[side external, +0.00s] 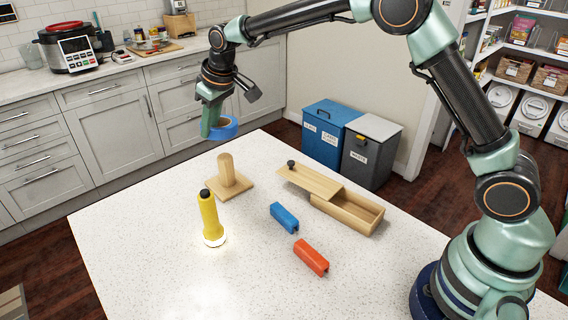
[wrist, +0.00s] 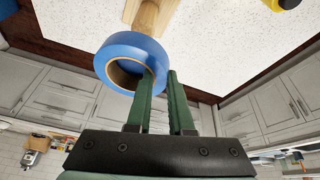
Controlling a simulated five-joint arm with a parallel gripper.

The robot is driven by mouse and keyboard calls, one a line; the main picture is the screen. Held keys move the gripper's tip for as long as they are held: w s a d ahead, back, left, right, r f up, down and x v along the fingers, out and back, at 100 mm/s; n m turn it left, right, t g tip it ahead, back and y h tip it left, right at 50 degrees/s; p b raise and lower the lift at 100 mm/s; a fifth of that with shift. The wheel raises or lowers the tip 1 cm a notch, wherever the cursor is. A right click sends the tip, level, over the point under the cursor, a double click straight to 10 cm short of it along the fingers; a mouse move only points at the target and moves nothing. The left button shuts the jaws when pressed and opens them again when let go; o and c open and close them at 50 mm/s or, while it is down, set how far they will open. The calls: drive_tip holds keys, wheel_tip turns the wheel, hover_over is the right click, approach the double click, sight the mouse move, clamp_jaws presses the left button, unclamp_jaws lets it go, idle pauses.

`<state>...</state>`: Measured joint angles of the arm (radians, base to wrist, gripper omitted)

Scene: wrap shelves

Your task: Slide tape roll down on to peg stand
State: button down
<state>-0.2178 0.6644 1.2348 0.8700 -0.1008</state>
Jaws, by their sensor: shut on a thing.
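The blue tape roll (side external: 228,129) hangs from my gripper (side external: 210,130), high above the far end of the white table. My gripper is shut on one side of the roll's ring; in the wrist view the green fingers (wrist: 162,88) meet the ring of the tape roll (wrist: 112,52). The wooden peg stand (side external: 226,170) stands upright on its square base on the table. The roll is above the peg and apart from it, a little left of it in the side view. The peg stand also shows partly behind the roll in the wrist view (wrist: 150,18).
A yellow flashlight (side external: 210,216) stands lens-down, glowing, near the peg stand. A wooden box (side external: 350,212) with a partly slid lid (side external: 308,181), a blue block (side external: 284,217) and a red block (side external: 311,258) lie to the right. The table's front left is clear.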

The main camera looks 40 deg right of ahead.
sight(215, 139)
drive_tip(key=shift+f, duration=0.1)
drive_tip(key=shift+f, duration=2.8)
drive_tip(key=shift+d+f, duration=0.1)
drive_tip(key=shift+f, duration=0.95)
drive_tip(key=c, duration=0.7)
unclamp_jaws()
drive_tip(key=shift+s+f, duration=0.1)
drive_tip(key=shift+c, duration=0.2)
drive_tip(key=v, duration=1.2)
drive_tip(key=shift+d, duration=0.1)
